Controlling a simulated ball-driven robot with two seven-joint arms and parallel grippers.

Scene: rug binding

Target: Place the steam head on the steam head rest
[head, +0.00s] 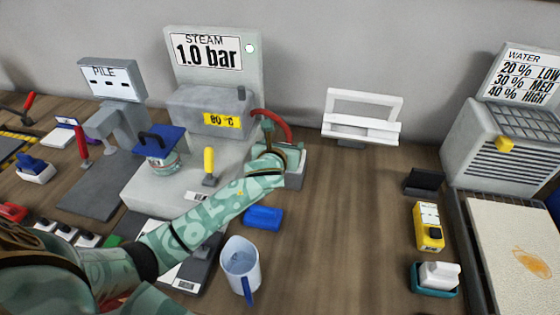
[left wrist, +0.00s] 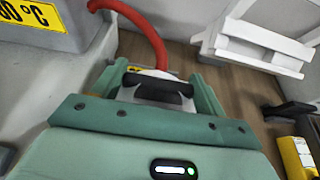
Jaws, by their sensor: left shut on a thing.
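My left gripper (head: 284,153) reaches across the steam station to its right end. In the left wrist view its green fingers (left wrist: 155,88) are shut on the steam head (left wrist: 158,94), a pale body with a black handle. A red hose (head: 287,124) runs from the station to the steam head; it also shows in the left wrist view (left wrist: 140,28). I cannot tell whether the head touches the rest. My right gripper is not in view.
A blue block (head: 263,217) and jug (head: 240,262) are in front. A white rack (head: 361,117) stands at the wall.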

